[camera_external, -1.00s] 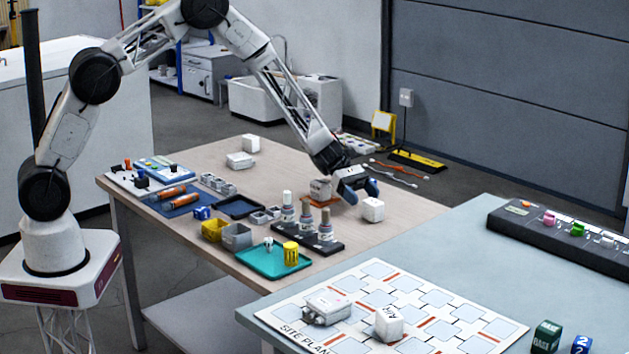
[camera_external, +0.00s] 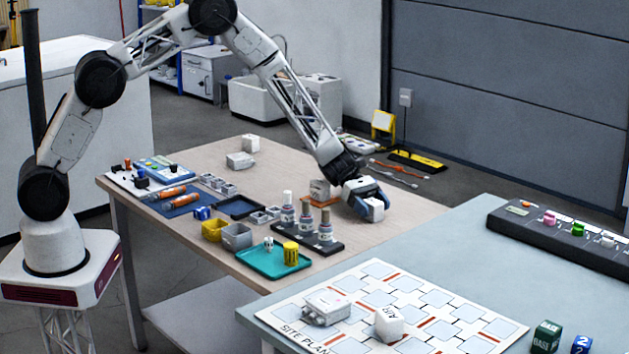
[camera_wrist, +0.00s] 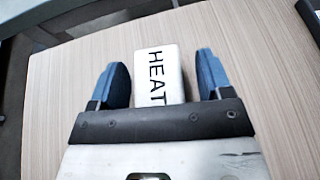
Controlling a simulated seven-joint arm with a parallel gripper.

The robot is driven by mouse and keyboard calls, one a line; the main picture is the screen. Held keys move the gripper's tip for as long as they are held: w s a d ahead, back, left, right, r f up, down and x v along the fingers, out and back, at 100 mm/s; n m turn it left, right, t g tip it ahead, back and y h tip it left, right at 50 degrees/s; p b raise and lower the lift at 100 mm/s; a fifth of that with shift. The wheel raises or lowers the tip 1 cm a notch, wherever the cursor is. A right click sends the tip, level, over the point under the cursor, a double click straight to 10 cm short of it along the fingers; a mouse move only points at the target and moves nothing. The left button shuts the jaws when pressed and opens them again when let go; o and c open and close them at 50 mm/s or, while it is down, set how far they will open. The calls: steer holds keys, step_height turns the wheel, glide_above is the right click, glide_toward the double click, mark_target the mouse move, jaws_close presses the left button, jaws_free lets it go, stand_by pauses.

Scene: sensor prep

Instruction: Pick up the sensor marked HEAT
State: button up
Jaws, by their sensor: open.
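The HEAT sensor (camera_wrist: 158,72) is a white block with black lettering, standing on the wooden table. In the wrist view it lies between the two blue fingers of my gripper (camera_wrist: 161,82), with a gap showing on each side. The gripper is open around it and not closed on it. In the external view my gripper (camera_external: 366,196) is low over the table, and the white sensor (camera_external: 375,211) shows partly between its fingers. The sensor's lower part is hidden by the gripper body in the wrist view.
A teal tray (camera_external: 262,270) lies near the front edge. Two white blocks stand farther back. The table's right side is clear.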

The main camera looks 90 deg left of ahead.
mark_target(371, 201)
steer(key=shift+c, duration=0.4)
steer(key=c, duration=0.9)
steer(key=shift+c, duration=0.2)
steer(key=shift+r, duration=0.2)
steer(key=shift+r, duration=0.55)
steer(key=shift+s+r, duration=0.2)
steer(key=shift+r, duration=0.35)
steer(key=shift+s+r, duration=0.2)
steer(key=shift+r, duration=0.35)
steer(key=s+d, duration=0.1)
steer(key=s, duration=0.4)
steer(key=s+d+r, duration=0.1)
steer(key=s, duration=0.3)
steer(key=s+d, duration=0.2)
steer(key=s, duration=0.3)
steer(key=shift+s+r, duration=0.15)
steer(key=shift+s, duration=0.2)
